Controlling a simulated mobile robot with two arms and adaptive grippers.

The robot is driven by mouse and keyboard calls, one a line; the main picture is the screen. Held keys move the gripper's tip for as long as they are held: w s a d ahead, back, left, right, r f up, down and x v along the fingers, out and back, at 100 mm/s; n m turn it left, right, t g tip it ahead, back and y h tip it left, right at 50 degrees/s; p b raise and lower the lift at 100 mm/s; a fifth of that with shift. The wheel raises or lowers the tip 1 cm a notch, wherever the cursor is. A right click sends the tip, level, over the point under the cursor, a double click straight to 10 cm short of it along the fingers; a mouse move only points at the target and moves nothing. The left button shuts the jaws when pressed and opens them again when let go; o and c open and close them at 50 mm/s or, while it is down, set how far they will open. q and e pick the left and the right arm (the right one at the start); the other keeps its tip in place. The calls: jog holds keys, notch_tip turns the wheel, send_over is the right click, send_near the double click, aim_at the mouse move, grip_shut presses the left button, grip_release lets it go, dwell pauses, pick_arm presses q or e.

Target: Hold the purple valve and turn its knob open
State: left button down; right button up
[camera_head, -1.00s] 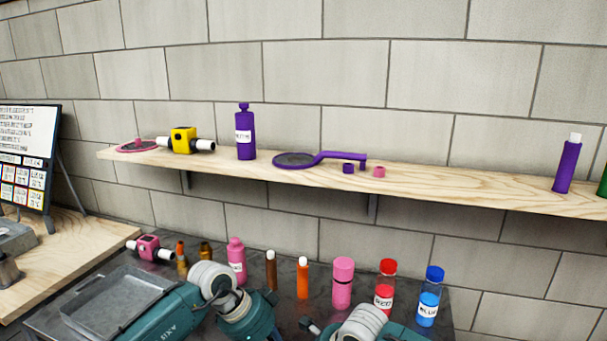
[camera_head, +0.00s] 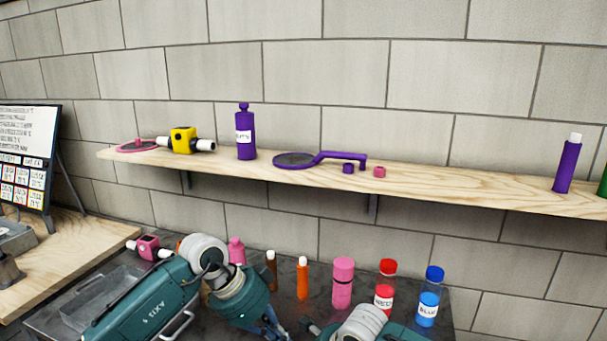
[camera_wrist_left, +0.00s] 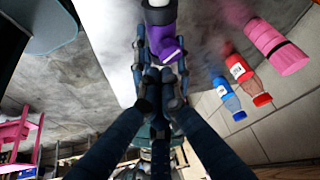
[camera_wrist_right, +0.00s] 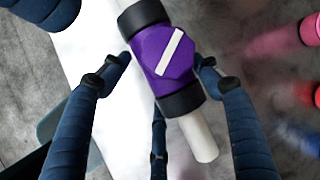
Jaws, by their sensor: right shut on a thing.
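The purple valve (camera_wrist_right: 165,55) shows in the right wrist view, with black collars, a white pipe end and a white bar across its faceted face. My right gripper (camera_wrist_right: 163,62) has its fingers on both sides of the valve and is shut on it. The valve also shows at the top of the left wrist view (camera_wrist_left: 165,40), with a dark finger beside it. My left gripper (camera_wrist_left: 160,76) points toward the valve with its fingertips close together and nothing visible between them. Whether they touch the valve is unclear.
A pink bottle (camera_head: 343,283), a red-capped bottle (camera_head: 386,286) and a blue-capped bottle (camera_head: 430,297) stand on the dark table beyond my arms. A pink valve (camera_head: 148,247) is at its left. A wooden shelf (camera_head: 440,184) with a yellow valve (camera_head: 184,141) is above.

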pick_arm(q)
jog(key=shift+w+a+f, duration=0.1)
jog(key=shift+w+f, duration=0.45)
jog(key=shift+f, duration=0.5)
jog(key=shift+w+f, duration=0.6)
jog(key=shift+f, duration=0.4)
jog(key=shift+w+a+f, duration=0.1)
jog(key=shift+w+f, duration=0.45)
jog(key=shift+f, duration=0.5)
jog(key=shift+s+d, duration=0.1)
jog(key=shift+d, duration=0.15)
jog(key=shift+s, duration=0.85)
jog(key=shift+s+d, duration=0.2)
jog(key=shift+s, duration=0.3)
jog(key=shift+s+d, duration=0.1)
